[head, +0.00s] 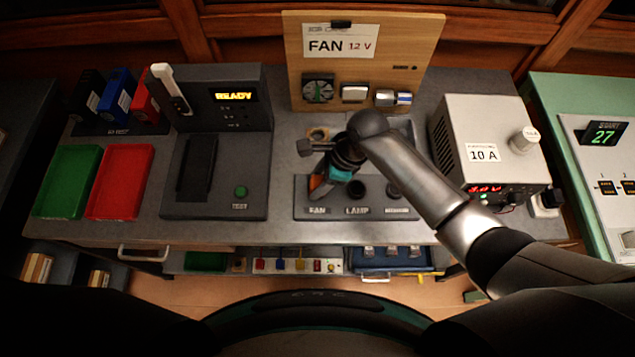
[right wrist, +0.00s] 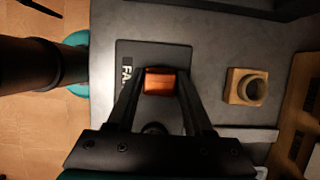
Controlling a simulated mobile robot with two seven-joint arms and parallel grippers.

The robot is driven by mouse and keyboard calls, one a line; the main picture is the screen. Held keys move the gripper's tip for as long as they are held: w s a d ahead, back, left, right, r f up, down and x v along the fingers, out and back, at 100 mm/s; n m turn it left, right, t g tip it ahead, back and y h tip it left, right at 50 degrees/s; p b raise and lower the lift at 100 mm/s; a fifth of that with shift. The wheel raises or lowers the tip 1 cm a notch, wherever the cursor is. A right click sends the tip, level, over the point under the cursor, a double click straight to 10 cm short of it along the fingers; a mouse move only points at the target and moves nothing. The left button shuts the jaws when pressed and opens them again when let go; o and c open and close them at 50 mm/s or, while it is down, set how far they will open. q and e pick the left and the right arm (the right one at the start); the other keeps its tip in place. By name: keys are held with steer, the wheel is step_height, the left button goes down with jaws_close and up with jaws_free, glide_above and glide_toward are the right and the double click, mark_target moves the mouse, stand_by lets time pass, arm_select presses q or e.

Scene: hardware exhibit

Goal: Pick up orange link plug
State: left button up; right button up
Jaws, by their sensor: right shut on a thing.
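The orange link plug (head: 316,182) shows in the head view at the FAN position of a dark socket plate (head: 292,210). My right gripper (head: 324,186) is over it, its arm reaching in from the right. In the right wrist view the orange plug (right wrist: 160,82) sits between the two fingers of my right gripper (right wrist: 160,90), which are shut on it. The plate's FAN label is partly visible beside the plug. How deep the plug sits in its socket is hidden. My left gripper is not in view.
The LAMP socket and another socket lie to the right on the plate. Behind stands a wooden FAN 12 V board (head: 425,50). A grey 10 A power supply (head: 470,120) is at right, a dark READY tester (head: 235,125) at left. A wooden block with a hole (right wrist: 233,92) lies nearby.

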mark_target(318, 182)
jaws_close()
step_height(318, 182, up, 20)
steer(key=p, duration=0.5)
